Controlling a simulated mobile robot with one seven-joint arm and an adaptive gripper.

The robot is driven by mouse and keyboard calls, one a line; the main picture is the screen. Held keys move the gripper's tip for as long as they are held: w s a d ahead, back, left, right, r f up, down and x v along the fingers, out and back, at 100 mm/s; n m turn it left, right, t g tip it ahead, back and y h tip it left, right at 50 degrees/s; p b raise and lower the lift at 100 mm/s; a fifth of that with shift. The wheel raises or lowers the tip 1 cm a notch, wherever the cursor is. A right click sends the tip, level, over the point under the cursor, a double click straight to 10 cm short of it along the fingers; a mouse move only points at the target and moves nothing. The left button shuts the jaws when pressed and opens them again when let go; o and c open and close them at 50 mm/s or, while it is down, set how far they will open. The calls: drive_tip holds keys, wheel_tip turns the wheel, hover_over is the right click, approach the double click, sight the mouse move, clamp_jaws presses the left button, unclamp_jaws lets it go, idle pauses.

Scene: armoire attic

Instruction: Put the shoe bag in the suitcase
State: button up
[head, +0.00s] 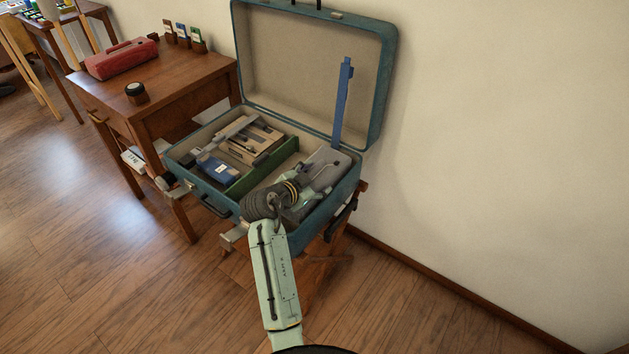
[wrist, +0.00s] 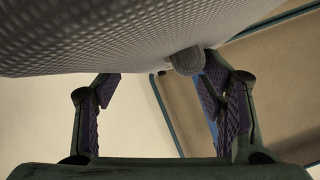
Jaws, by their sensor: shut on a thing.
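The open teal suitcase (head: 208,197) stands on a wooden stand, its lid (head: 300,60) leaning back by the wall. A green divider (head: 262,168) splits its inside. The shoe bag looks grey (head: 338,160) and is in or just over the right compartment, partly hidden by my arm. In the wrist view, a grey textured surface (wrist: 150,35) fills the top, with a small rounded tab (wrist: 186,60) between the fingers. My gripper (head: 318,180) is over the right compartment and shut on the bag; it also shows in the wrist view (wrist: 158,88). Whether the bag touches the bottom cannot be told.
The left compartment holds a tan box (head: 252,142), a blue item (head: 217,171) and other things. A blue upright strip (head: 343,105) stands before the lid's right side. A wooden table (head: 165,90) with a red case (head: 121,58) is at left. Floor at front is clear.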

drive_tip(key=o, duration=1.7)
drive_tip(key=shift+f, duration=0.7)
drive_tip(key=shift+r, duration=0.25)
drive_tip(key=shift+r+p, duration=0.55)
drive_tip(key=shift+s+r, duration=0.1)
drive_tip(key=shift+r, duration=0.25)
drive_tip(key=b+v, duration=0.1)
drive_tip(key=v, duration=1)
drive_tip(key=shift+s+a+b, duration=0.2)
drive_tip(key=shift+s+b, duration=0.05)
drive_tip(key=shift+b, duration=0.15)
drive_tip(key=shift+r, duration=0.1)
